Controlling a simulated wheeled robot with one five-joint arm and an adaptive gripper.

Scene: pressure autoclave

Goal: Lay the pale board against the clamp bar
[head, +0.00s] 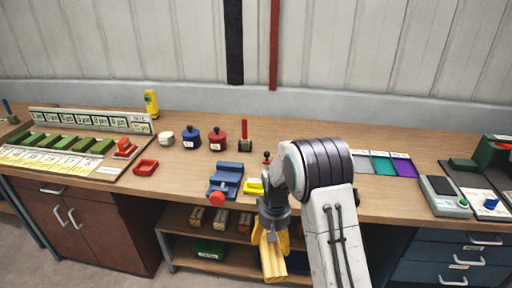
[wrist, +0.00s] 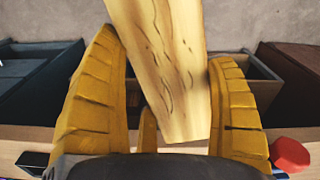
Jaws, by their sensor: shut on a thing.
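The pale board (head: 272,264) is a long yellowish wooden piece with dark grain. My gripper (head: 274,240) is shut on it and holds it in front of the bench, below the level of its top. In the wrist view the board (wrist: 165,65) runs tilted between the two yellow fingers of my gripper (wrist: 165,55). The blue clamp (head: 228,176) with a red knob (head: 217,199) sits at the bench's front edge, left of my gripper. The red knob also shows in the wrist view (wrist: 291,155). I cannot tell which part is the clamp bar.
A small yellow block (head: 253,187) is right of the clamp, partly behind my arm. Red and blue jars (head: 191,138) stand behind it. A lower shelf (head: 180,248) holds several wood pieces and a green box (head: 208,249). Drawers (head: 465,255) stand at right.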

